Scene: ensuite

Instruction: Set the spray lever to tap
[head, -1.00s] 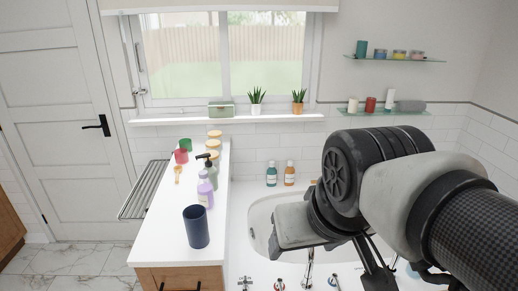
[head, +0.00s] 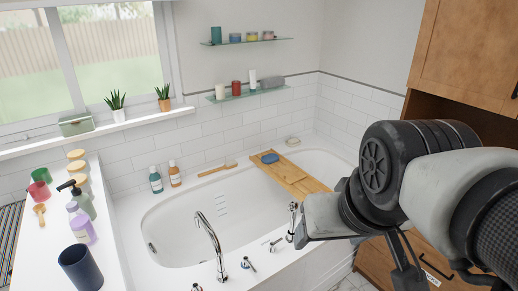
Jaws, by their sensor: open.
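The bathtub's chrome tap (head: 208,243) curves up from the near rim in the head view. Small chrome controls stand beside it: one with a blue mark (head: 248,264) and a small lever (head: 275,244). An upright chrome hand spray (head: 292,222) stands to their right, close to my arm. I cannot tell for certain which control is the spray lever, nor its setting. My gripper (head: 408,278) is at the lower right, right of the controls and apart from them. It is open, with its fingertips partly out of view and nothing seen between them.
The white tub (head: 165,222) has a wooden bath board (head: 290,172) across it and bottles (head: 155,180) on the far rim. A white counter (head: 115,255) with a dark cup (head: 80,267) stands left. A wooden cabinet (head: 465,55) stands right, behind my arm.

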